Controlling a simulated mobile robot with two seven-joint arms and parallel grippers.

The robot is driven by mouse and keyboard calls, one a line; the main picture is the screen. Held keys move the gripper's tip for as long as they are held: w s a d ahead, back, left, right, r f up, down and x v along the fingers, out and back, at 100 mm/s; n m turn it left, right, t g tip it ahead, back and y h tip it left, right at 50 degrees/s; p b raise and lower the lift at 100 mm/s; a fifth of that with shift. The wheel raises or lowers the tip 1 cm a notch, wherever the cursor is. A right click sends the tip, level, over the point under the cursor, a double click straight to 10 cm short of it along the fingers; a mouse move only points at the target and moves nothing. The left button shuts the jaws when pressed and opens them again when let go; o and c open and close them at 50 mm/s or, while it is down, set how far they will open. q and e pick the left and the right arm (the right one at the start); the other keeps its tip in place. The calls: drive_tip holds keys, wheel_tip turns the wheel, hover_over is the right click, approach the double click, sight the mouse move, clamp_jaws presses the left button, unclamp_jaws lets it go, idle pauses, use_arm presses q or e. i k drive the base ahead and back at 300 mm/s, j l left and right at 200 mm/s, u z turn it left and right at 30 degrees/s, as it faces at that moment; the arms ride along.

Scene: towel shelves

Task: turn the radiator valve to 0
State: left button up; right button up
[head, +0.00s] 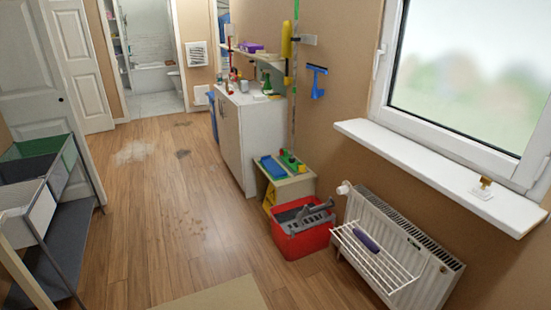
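The white radiator (418,262) stands under the window at the lower right, against the tan wall. A small white valve knob (344,188) sticks out at its upper left end. The marks on the knob are too small to read, so I cannot tell its setting. Neither of my grippers shows in the head view.
A white wire rack (372,262) hangs on the radiator's front with a purple item (366,239) on it. A red crate (303,238) with grey contents stands on the floor left of the radiator. A white cabinet (243,140) stands behind. The wooden floor (160,215) is mostly clear.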

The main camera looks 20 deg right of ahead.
sight(343, 189)
drive_tip(key=i+j+z, duration=0.25)
drive_tip(key=i, duration=1.05)
drive_tip(key=i+l+z, duration=0.1)
drive_tip(key=i+z, duration=0.25)
drive_tip(key=i, duration=0.15)
drive_tip(key=i+z, duration=0.35)
drive_tip(key=i, duration=0.2)
drive_tip(key=i+j+z, duration=0.25)
drive_tip(key=i+z, duration=0.15)
drive_tip(key=i, duration=0.1)
